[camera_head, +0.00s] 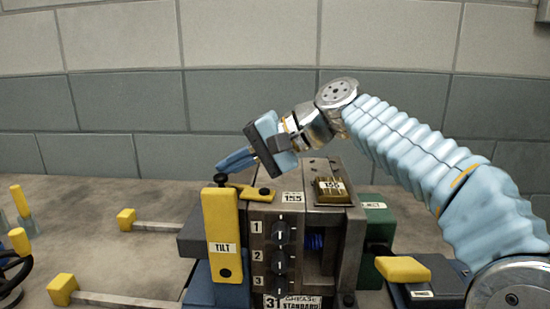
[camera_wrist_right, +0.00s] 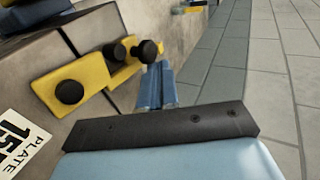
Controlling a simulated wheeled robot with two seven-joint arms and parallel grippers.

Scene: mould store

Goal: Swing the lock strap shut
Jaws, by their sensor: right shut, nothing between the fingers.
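The yellow lock strap (camera_head: 250,193) lies on top of the mould (camera_head: 292,240), near its left edge, with a black knob on it. In the right wrist view the yellow strap (camera_wrist_right: 50,88) shows with a round black knob at its near end; more yellow metal and two black knobs stand beyond it. I cannot tell how far the strap is swung. My right gripper (camera_head: 222,166) is above the mould's left part, its blue fingers shut and empty, close to the rear black knob. The fingers (camera_wrist_right: 158,88) show beside the knobs; contact is unclear. My left gripper is out of view.
Yellow-ended rods (camera_head: 160,226) lie on the left. A yellow-topped handle (camera_head: 402,269) stands at the right. Open bench shows at the left rear.

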